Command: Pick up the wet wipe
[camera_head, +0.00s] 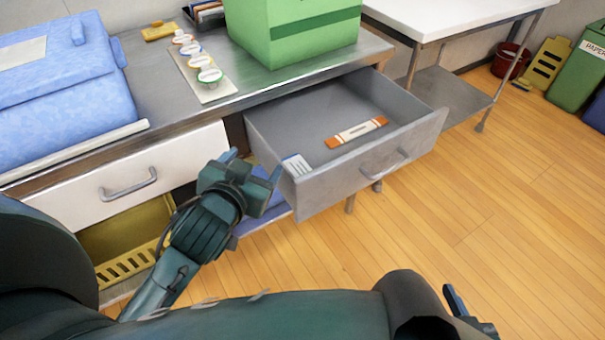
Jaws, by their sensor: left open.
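A grey drawer (275,116) stands pulled open below the counter. A small white packet with blue marks (298,164), which looks like the wet wipe, lies at its near left corner, partly hidden by the front panel. A long orange and white packet (356,131) lies further right in the drawer. My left gripper (252,167) is open and empty, just left of the drawer's near left corner, apart from the white packet. My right gripper (470,312) shows only in part at the bottom right edge, away from the drawer.
A green box (290,30), a strip of small round-lidded cups (203,70) and a blue case (60,85) stand on the counter (165,95). A closed white drawer (130,178) and a yellow basket (130,240) are at left. The wooden floor (480,190) at right is clear.

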